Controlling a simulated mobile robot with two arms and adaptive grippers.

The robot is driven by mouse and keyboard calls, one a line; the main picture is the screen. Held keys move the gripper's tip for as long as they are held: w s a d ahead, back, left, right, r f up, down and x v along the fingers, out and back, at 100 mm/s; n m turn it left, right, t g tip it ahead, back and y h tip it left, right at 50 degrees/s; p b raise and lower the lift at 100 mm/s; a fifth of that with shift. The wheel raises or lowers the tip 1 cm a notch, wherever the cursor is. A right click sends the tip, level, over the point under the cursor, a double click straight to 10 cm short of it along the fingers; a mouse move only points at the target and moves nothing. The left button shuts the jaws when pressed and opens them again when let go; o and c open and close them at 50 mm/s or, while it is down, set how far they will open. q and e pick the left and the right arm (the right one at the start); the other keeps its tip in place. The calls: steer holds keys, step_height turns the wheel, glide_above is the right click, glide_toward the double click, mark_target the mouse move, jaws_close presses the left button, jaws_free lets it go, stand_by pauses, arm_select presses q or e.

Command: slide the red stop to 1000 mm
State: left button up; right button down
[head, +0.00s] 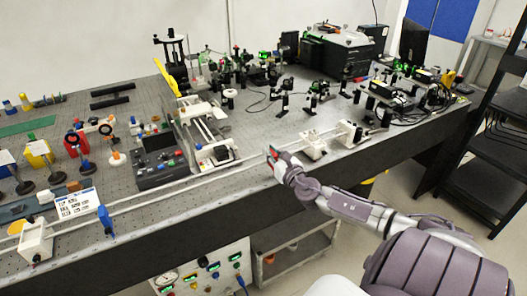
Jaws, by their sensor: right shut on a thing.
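The red stop (269,158) shows as a small red patch at the fingertips of my right gripper (275,157). It sits on the long white rail (230,164) along the front edge of the bench. The right gripper reaches in from the lower right and is shut on the stop, whose greater part the fingers hide. Scale marks on the rail are too small to read. My left gripper is not in view.
White carriages (313,145) and (348,134) stand right of the gripper along the rail. A dark control box (160,165) stands behind the rail on the left. A white end block (36,241) is at the far left. Optics crowd the back.

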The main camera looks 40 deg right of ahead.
steer(key=c, duration=1.1)
jaws_free()
steer(key=shift+s, duration=0.1)
steer(key=v, duration=1.2)
